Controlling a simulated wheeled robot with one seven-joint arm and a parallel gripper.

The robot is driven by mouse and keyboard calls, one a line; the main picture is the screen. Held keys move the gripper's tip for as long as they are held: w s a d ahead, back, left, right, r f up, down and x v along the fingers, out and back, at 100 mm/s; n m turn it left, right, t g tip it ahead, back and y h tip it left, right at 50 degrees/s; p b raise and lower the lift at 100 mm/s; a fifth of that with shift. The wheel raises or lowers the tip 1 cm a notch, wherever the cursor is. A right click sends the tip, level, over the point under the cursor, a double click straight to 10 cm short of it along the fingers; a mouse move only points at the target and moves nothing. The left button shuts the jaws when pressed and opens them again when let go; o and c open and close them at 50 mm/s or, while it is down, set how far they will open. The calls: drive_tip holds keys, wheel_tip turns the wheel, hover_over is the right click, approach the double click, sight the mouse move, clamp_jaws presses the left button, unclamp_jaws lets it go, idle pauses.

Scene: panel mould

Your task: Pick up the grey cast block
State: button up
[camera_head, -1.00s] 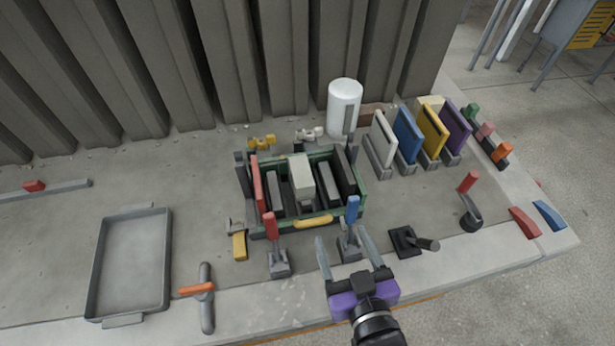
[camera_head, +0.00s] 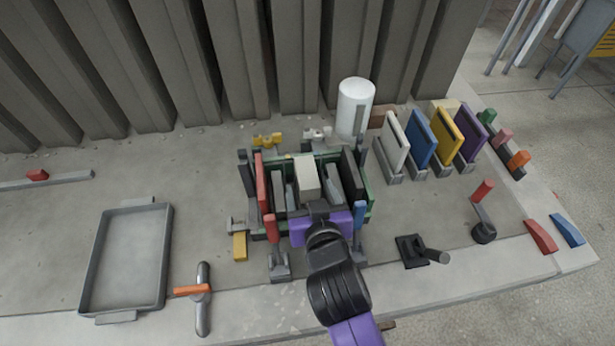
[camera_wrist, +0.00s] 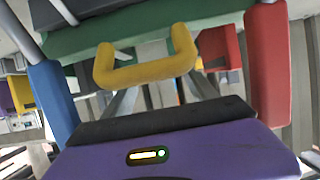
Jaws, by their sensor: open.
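The pale grey cast block (camera_head: 306,174) stands in the middle of the green mould box (camera_head: 369,196), between darker plates. My gripper (camera_head: 312,190) reaches over the box's front side in the head view, its open fingers around the block's lower front; whether they touch it I cannot tell. My purple gripper body hides the box's front wall and the block's foot. In the wrist view, the yellow handle (camera_wrist: 145,70) on the box crosses in front of the fingers, and the block cannot be made out clearly.
A red-handled clamp (camera_head: 271,230) and a blue-handled clamp (camera_head: 359,215) stand close on both sides of my gripper. A white cylinder (camera_head: 355,105) and upright coloured panels (camera_head: 420,140) stand behind and right. An empty grey tray (camera_head: 128,260) lies at left.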

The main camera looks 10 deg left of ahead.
sight(307, 175)
drive_tip(key=shift+p+x, duration=0.75)
drive_tip(key=shift+x, duration=2.75)
drive_tip(key=shift+d, duration=0.15)
clamp_jaws()
